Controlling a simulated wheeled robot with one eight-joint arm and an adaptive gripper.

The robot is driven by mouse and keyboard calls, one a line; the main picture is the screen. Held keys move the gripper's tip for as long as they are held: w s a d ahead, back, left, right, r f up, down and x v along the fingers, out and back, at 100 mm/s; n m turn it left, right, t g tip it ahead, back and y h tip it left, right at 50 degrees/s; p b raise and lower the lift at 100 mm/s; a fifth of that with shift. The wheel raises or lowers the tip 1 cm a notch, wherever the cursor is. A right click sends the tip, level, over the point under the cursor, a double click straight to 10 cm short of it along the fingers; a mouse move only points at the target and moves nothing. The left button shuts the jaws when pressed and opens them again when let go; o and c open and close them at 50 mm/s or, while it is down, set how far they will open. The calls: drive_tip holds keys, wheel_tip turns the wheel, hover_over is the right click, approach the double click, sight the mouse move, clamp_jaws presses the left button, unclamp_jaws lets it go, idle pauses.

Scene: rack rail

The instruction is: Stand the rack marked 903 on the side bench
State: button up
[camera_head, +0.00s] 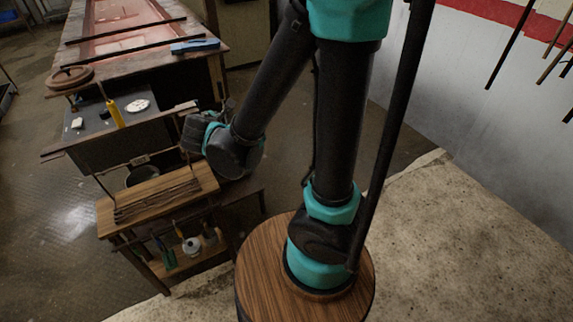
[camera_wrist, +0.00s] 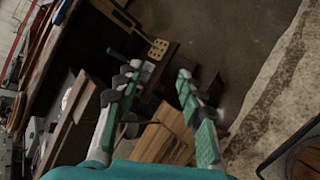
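My gripper (camera_wrist: 155,78) is open in the wrist view, its two green and grey fingers apart with nothing held between them. In the head view my gripper (camera_head: 196,132) is at the end of the arm, beside the dark counter and above the floor. Brown wood also shows beyond the fingers in the wrist view (camera_wrist: 170,138). I cannot read the number 903 anywhere, so I cannot tell which thing is that rack or which surface is the side bench.
Rods hang at the right wall.

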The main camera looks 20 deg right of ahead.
drive_tip(key=s+d+f+m+g, duration=0.2)
drive_tip(key=s+d+f+m, duration=0.1)
drive_tip(key=d+m, duration=0.35)
drive_tip(key=s+d+f+m+g, duration=0.25)
drive_tip(key=s+d+m, duration=0.2)
drive_tip(key=d, duration=0.25)
drive_tip(key=s+d+f+m+g+y, duration=0.2)
drive_tip(key=s+m, duration=0.5)
drive_tip(key=m, duration=0.4)
drive_tip(key=shift+s+d+f+y, duration=0.3)
drive_tip(key=shift+s+d+y, duration=0.1)
drive_tip(key=shift+d, duration=0.1)
drive_tip(key=shift+g, duration=0.25)
